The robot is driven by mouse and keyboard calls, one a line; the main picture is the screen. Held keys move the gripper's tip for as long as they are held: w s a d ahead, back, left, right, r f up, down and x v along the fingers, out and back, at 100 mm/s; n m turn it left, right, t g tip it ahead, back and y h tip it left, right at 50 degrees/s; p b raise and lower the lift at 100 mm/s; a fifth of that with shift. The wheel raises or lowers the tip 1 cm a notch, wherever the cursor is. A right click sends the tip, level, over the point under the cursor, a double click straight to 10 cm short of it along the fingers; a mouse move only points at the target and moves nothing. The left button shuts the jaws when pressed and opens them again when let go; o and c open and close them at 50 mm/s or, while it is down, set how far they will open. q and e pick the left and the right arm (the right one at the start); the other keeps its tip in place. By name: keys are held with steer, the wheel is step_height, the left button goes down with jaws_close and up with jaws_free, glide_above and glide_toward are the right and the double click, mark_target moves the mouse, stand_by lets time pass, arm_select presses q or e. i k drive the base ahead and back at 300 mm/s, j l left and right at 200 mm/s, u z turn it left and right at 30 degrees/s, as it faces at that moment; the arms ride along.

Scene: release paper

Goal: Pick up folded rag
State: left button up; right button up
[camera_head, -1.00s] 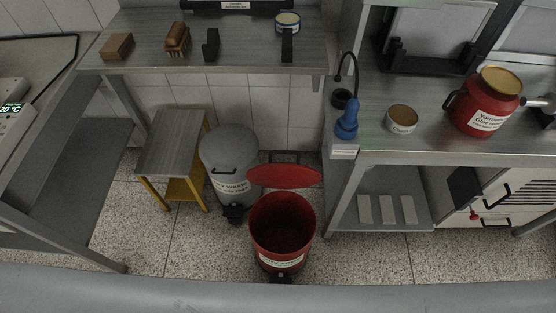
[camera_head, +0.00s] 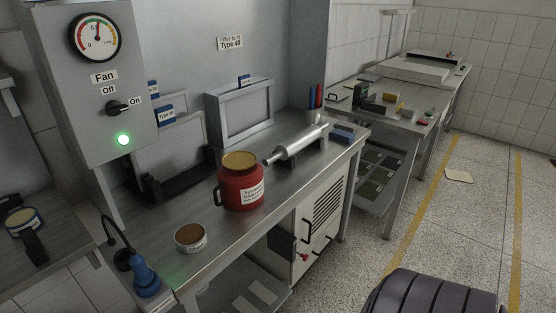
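A flat beige piece (camera_head: 458,175) lies on the speckled floor at the right, between two yellow floor lines. It may be the folded rag, but it is too small to tell for sure. No other cloth stands out in the head view. Neither of my grippers is in view.
A metal bench (camera_head: 222,234) carries a red lidded pot (camera_head: 240,190), a small open tin (camera_head: 190,238), a metal cylinder (camera_head: 300,143) and a blue-handled tool (camera_head: 145,278). A second table (camera_head: 368,115) with small items stands behind. The floor at right is mostly clear.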

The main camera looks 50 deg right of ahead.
mark_target(338, 134)
steer(key=z, duration=2.1)
